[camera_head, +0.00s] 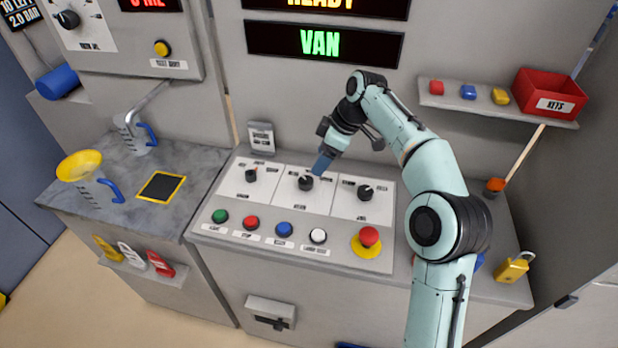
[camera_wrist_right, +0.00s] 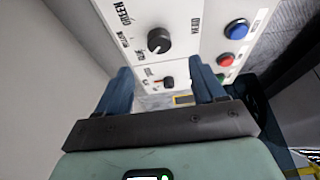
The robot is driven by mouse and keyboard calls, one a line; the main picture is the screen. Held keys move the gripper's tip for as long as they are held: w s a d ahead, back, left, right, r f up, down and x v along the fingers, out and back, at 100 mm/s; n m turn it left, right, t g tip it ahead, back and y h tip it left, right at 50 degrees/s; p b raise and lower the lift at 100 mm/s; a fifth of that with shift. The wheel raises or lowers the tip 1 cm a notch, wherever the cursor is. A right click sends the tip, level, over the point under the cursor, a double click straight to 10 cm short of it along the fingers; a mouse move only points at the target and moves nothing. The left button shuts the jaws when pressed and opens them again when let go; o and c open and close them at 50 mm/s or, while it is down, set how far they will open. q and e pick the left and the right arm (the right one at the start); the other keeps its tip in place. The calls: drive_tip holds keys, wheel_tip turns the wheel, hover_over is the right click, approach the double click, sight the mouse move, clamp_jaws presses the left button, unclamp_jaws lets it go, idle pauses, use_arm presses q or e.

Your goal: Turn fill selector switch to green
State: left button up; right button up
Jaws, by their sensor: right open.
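The control panel (camera_head: 210,200) carries three rotary controls. The middle black knob (camera_head: 305,183) also shows in the right wrist view (camera_wrist_right: 159,40), with GREEN, YELLOW and what looks like BLUE printed beside it, so I take it as the fill selector switch. A pale mark on it is small; I cannot tell surely which label it faces. My right gripper (camera_head: 323,161) is just above and behind this knob, its blue fingers apart. In the wrist view, the open fingers (camera_wrist_right: 161,68) have the knob beyond their tips, with nothing between them. My left gripper is out of view.
A red-pointer knob (camera_head: 251,175) is left of the middle knob, another black knob (camera_head: 364,193) right. Several buttons line the panel's front, with a red emergency button (camera_head: 369,237) at right. A display (camera_head: 320,43) reads VAN. A yellow funnel (camera_head: 80,165) stands left.

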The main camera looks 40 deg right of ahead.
sight(307, 180)
drive_tip(key=b+x, duration=0.1)
drive_tip(key=x, duration=0.8)
drive_tip(key=shift+f, duration=0.25)
drive_tip(key=c, duration=1.1)
